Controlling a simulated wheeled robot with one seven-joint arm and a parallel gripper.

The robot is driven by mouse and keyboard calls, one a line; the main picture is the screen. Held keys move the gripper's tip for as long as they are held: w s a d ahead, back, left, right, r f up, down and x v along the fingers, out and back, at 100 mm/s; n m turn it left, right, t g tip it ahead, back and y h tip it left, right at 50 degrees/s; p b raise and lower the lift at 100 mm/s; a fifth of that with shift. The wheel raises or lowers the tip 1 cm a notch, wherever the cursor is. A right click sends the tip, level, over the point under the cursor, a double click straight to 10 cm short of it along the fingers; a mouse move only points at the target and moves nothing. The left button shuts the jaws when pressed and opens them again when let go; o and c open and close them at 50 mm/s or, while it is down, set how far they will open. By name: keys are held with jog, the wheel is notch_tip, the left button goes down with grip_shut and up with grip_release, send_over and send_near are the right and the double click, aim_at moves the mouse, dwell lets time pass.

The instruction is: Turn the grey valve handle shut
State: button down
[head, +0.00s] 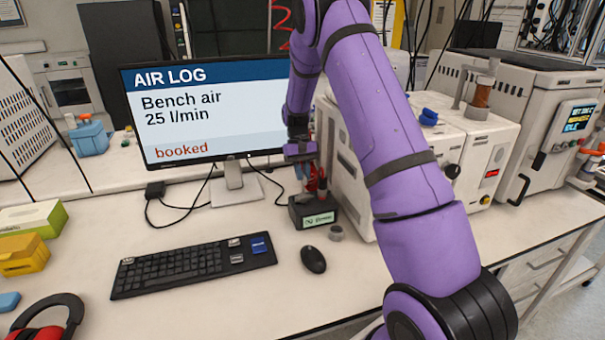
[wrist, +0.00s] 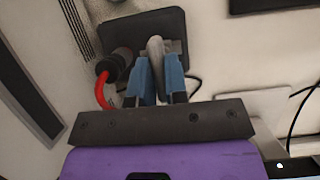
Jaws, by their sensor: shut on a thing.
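The grey valve handle (wrist: 155,46) shows in the wrist view between the blue fingers of my gripper (wrist: 159,72), which is shut on it. The handle sits on a dark box (wrist: 108,38). In the head view the dark box (head: 313,213), with a small label on its front, stands on the bench right of the monitor stand. My gripper (head: 308,178) is above that box. The handle is too small and covered to make out clearly in the head view.
A red hose (wrist: 101,92) with a black fitting (wrist: 117,65) is just left of the handle. The monitor (head: 205,115) stands left of my arm, a white reactor unit (head: 350,190) close on the right. A keyboard (head: 195,263) and mouse (head: 313,260) lie in front.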

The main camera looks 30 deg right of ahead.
jog(key=shift+r, duration=0.1)
jog(key=c, duration=1.1)
grip_release()
jog(key=shift+c, duration=0.2)
jog(key=v, duration=0.7)
jog(key=shift+w+r, duration=0.1)
jog(key=shift+r, duration=0.1)
jog(key=shift+r, duration=0.1)
